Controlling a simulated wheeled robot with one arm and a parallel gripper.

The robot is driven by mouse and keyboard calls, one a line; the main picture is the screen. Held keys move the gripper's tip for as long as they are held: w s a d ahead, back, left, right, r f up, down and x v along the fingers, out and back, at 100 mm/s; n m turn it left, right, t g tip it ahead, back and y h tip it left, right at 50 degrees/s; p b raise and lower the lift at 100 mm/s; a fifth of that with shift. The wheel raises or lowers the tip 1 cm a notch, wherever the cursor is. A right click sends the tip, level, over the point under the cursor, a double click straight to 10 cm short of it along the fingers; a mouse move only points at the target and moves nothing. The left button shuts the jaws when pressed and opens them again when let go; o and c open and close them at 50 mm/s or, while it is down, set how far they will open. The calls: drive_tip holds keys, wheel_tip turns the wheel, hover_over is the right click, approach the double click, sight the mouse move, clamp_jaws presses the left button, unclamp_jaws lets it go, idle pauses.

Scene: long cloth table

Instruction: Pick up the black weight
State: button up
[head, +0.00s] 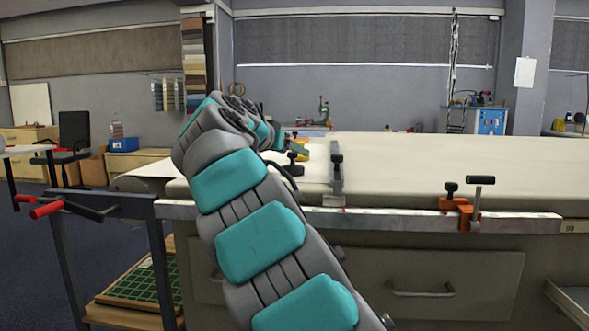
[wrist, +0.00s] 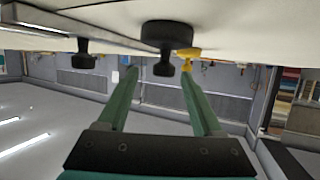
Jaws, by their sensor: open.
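The black weight (wrist: 167,38) has a wide round base and a narrower knob. It stands on the cream cloth table, which appears upside down in the wrist view. My gripper (wrist: 159,68) is open and empty, its two green fingers pointing at the weight. In that view the knob shows between the fingertips; I cannot tell how much distance is left. In the head view the weight (head: 292,168) stands near the table's front left, just below my gripper (head: 297,146), and my arm hides part of this area.
A metal bar (head: 337,180) with a black knob lies right of the weight. A yellow object (head: 302,152) sits just behind the weight. An orange clamp (head: 462,212) is on the front rail. The table's (head: 430,165) middle and right are mostly clear.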

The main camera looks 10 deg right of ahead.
drive_tip(key=x, duration=0.5)
drive_tip(key=shift+w+a+f, duration=0.15)
drive_tip(key=shift+w+f, duration=0.05)
drive_tip(key=shift+f, duration=0.05)
clamp_jaws()
idle(1.2)
